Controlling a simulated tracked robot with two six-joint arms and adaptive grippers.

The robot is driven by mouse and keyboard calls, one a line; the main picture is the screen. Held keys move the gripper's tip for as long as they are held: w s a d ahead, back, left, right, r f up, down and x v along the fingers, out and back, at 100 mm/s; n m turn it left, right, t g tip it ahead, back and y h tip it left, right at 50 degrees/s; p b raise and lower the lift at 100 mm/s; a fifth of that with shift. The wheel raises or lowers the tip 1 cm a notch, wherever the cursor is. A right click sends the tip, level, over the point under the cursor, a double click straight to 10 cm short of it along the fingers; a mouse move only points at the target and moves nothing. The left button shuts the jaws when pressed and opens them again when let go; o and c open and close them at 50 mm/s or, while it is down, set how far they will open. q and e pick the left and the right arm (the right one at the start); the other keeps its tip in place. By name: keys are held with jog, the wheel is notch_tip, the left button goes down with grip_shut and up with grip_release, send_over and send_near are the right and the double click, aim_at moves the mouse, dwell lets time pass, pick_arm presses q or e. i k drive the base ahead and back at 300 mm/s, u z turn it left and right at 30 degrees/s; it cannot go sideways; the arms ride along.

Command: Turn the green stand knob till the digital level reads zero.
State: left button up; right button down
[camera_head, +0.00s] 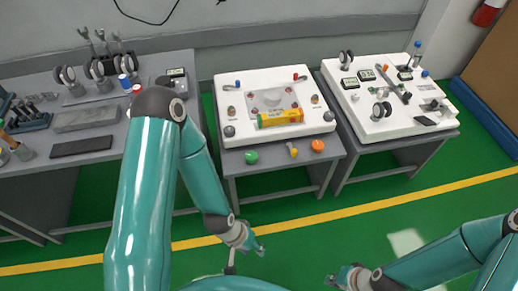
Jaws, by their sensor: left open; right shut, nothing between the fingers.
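The green stand knob (251,157) is on the front edge of the middle stand (225,140), at the left of a row of three knobs. A yellow and green bar (280,118), which looks like the digital level, lies on the white top near its front. Its reading is too small to tell. My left gripper (247,252) is open and empty in front of the stand, below the green knob in the picture and apart from it. My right gripper (333,281) is shut and empty at the bottom edge, far from the knobs.
A yellow knob (292,150) and an orange knob (317,146) sit right of the green one. A grey table (100,150) with tools stands left. Another white-topped table (378,128) with instruments stands right. The green floor (320,225) in front is clear.

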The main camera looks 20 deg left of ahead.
aim_at(251, 157)
jog(key=i, duration=0.85)
jog(key=u, duration=0.05)
